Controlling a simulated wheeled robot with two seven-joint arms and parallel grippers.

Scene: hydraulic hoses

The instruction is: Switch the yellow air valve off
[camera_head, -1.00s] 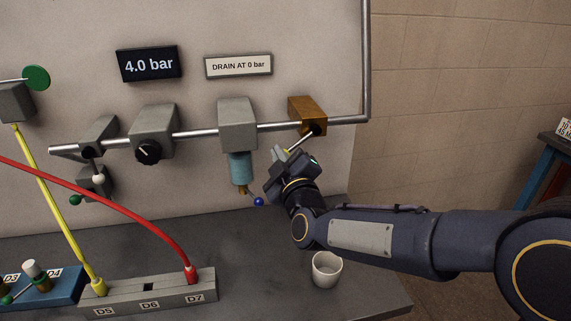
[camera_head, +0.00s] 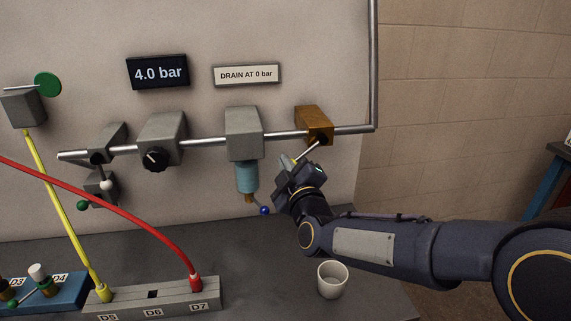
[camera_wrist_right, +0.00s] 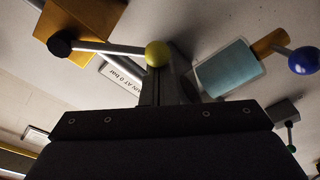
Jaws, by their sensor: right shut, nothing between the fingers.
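The air valve is an orange-yellow block (camera_head: 313,122) at the right end of the pipe. Its metal lever (camera_head: 307,151) slants down-left from a black pivot. In the right wrist view the block (camera_wrist_right: 88,22) is at upper left, and the lever (camera_wrist_right: 108,48) ends in a yellow ball knob (camera_wrist_right: 158,53). My right gripper (camera_head: 288,167) is shut and empty at the lever's knob end. Its fingers (camera_wrist_right: 167,88) show just below the knob in the wrist view; I cannot tell whether they touch it. My left gripper is out of view.
A display (camera_head: 157,71) reads 4.0 bar. A blue-bowled filter (camera_head: 246,177) with a blue-knobbed drain lever (camera_head: 264,211) hangs left of my gripper. A white cup (camera_head: 332,281) stands on the bench below my arm. Red (camera_head: 135,218) and yellow (camera_head: 62,209) hoses are at left.

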